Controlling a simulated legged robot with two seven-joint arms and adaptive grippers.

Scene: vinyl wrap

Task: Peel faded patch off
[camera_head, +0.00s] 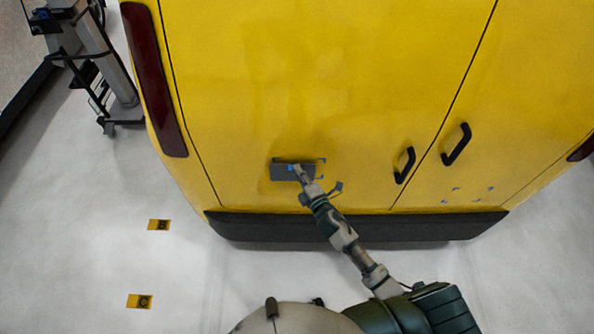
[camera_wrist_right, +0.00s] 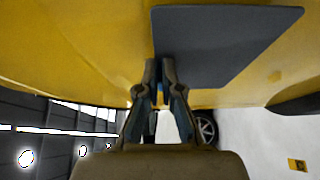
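The faded patch (camera_head: 284,173) is a flat dark grey rectangle at the lower left of the yellow van's rear door (camera_head: 330,80). Small blue marks show around it, and it sits slightly down and left of them, seemingly off the surface. My right gripper (camera_head: 297,170) reaches up to the patch in the head view. In the right wrist view, its fingertips (camera_wrist_right: 159,64) are close together at the left edge of the patch (camera_wrist_right: 225,45) and appear shut on it. The fingers hide the exact contact. My left gripper is not in view.
Two black door handles (camera_head: 404,165) (camera_head: 456,144) stick out right of the patch. A dark bumper (camera_head: 400,227) runs below. Several blue marks (camera_head: 456,189) are on the right door. A wheeled stand (camera_head: 120,85) is at upper left. The left floor is clear except for flat yellow markers (camera_head: 139,301).

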